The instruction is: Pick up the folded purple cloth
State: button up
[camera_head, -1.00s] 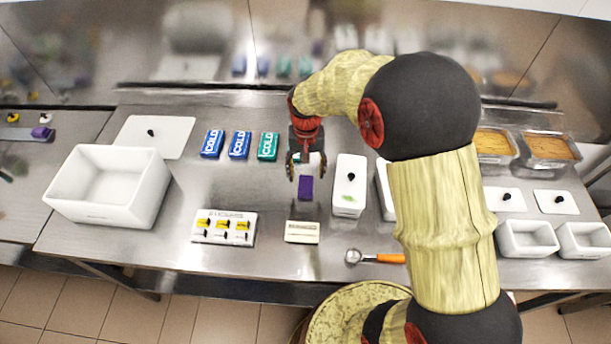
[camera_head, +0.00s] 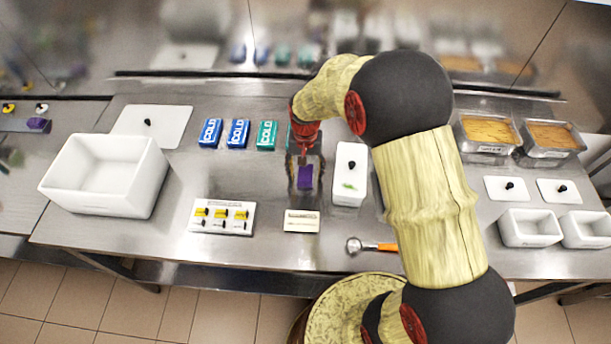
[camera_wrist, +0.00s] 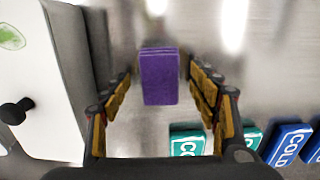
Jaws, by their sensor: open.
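My gripper (camera_head: 305,160) is low over the cloth in the head view. In the wrist view my gripper (camera_wrist: 160,100) is open, with one finger on each side of the cloth and a visible gap on both sides. Whether the fingertips touch the table cannot be told.
A white lidded box (camera_head: 350,175) stands close to the right of the cloth. Blue and green cold packs (camera_head: 238,134) lie to the left. The label card (camera_head: 301,222), an orange-handled scoop (camera_head: 372,247) and a large white bin (camera_head: 105,183) are around. Bare steel surrounds the cloth.

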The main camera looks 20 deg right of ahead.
aim_at(305, 172)
jog(key=shift+c, duration=0.8)
jog(key=c, duration=1.1)
jog(key=shift+r, duration=0.1)
jog(key=shift+r, duration=0.5)
notch_tip(305, 172, up, 3)
jog(key=shift+f+p, duration=0.2)
jog(key=shift+p, duration=0.5)
jog(key=s+d+r+p, duration=0.1)
jog(key=s+r+p, duration=0.1)
jog(key=s+r, duration=0.7)
jog(key=s, duration=0.5)
jog(key=shift+d+r+p, duration=0.15)
jog(key=shift+d+p, duration=0.15)
jog(key=shift+d, duration=0.05)
